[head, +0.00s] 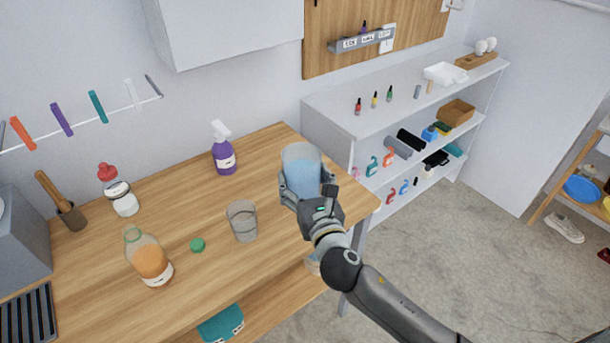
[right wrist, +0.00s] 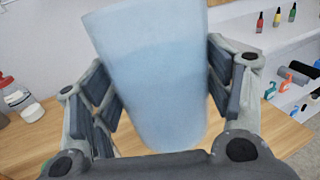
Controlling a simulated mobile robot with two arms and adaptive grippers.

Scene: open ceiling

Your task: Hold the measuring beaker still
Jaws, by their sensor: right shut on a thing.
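The measuring beaker (head: 301,167) is a tall, translucent cup with pale blue contents, above the right end of the wooden table in the head view. My right gripper (head: 308,194) is shut on it. In the right wrist view, the beaker (right wrist: 155,75) fills the middle, slightly tilted in the picture, between both fingers (right wrist: 160,95). Whether its base touches the table cannot be told. My left gripper is not in view.
On the wooden table (head: 215,270) stand an empty clear glass (head: 242,221), a green cap (head: 197,244), an orange-filled bottle (head: 150,260), a purple spray bottle (head: 223,150) and a red-capped jar (head: 119,192). White shelves (head: 340,115) stand behind, right of the table.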

